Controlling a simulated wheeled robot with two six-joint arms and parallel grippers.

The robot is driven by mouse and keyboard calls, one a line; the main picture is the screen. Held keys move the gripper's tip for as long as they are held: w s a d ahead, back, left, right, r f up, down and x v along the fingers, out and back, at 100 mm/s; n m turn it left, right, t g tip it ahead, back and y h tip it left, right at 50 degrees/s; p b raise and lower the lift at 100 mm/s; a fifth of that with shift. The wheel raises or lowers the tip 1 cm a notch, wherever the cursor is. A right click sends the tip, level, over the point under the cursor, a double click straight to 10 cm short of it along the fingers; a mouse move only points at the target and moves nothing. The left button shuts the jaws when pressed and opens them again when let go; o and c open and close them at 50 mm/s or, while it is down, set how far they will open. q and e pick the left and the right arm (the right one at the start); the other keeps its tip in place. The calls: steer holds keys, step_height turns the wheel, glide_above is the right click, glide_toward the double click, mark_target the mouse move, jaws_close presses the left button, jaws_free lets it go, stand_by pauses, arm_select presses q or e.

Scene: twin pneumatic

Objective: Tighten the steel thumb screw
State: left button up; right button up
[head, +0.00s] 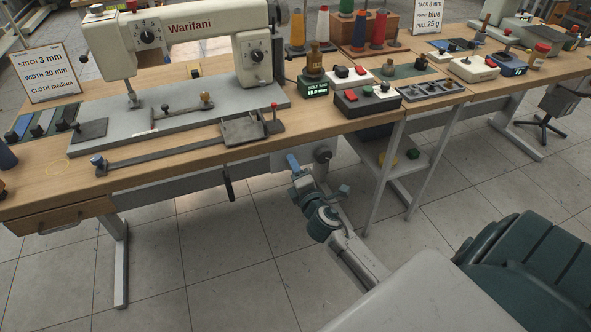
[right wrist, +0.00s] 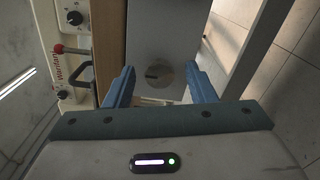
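I cannot tell for sure which part is the steel thumb screw. A round grey metal knob (head: 322,154) with a dark mark sits on a grey plate under the table's front edge; it also shows in the right wrist view (right wrist: 159,73). My right gripper (head: 318,175) is low in front of the table. In the right wrist view its blue fingers (right wrist: 157,88) are spread wide and empty, with the knob beyond and between them, apart from both. My left gripper is not in view.
The sewing machine (head: 180,28) stands on its grey bed. A brass knob (head: 206,98) is on the bed. A dark lever (head: 228,182) hangs below the table edge. Table legs (head: 385,175) stand right of my gripper. The floor in front is clear.

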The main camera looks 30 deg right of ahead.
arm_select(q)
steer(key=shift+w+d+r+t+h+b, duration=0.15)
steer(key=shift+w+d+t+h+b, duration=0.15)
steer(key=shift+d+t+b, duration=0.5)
arm_select(e)
steer(key=v, duration=1)
steer(key=shift+s, duration=0.4)
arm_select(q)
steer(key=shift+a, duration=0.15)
